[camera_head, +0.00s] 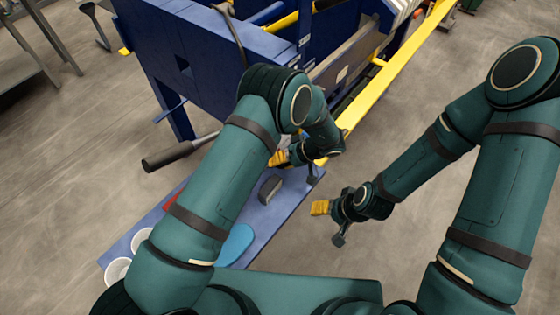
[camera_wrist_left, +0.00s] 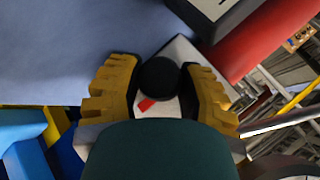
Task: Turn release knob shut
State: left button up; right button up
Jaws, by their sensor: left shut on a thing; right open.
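The release knob (camera_wrist_left: 158,77) is a round black knob with a red mark beside it on a pale plate, seen in the left wrist view. My left gripper (camera_wrist_left: 160,88) has its yellow ribbed fingers on both sides of the knob and is shut on it. In the head view my left gripper (camera_head: 291,158) is at the near end of the blue press, and my forearm hides the knob there. My right gripper (camera_head: 330,222) is open and empty, over the floor to the right of the blue shelf.
The blue press frame (camera_head: 205,55) fills the upper middle, with a yellow rail (camera_head: 392,78) along its right side. A black-handled lever (camera_head: 180,152) sticks out to the left. The blue shelf (camera_head: 285,207) holds white cups (camera_head: 117,270), a grey block (camera_head: 270,188) and a light-blue item (camera_head: 237,244).

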pick_arm(q)
jog(key=shift+r, duration=0.1)
jog(key=shift+t+h+p, duration=0.4)
jog(key=shift+t+p, duration=0.1)
jog(key=shift+n+t+h+p, duration=0.3)
jog(key=shift+n+t+h, duration=0.25)
jog(key=shift+t, duration=0.25)
jog(key=shift+n+t+h, duration=0.35)
jog(key=shift+t, duration=0.05)
jog(key=shift+a+n+t+h+b, duration=0.1)
jog(key=shift+n+t+h+b, duration=0.25)
jog(key=shift+t+b, duration=0.3)
jog(key=o, duration=0.9)
jog(key=shift+s, duration=0.1)
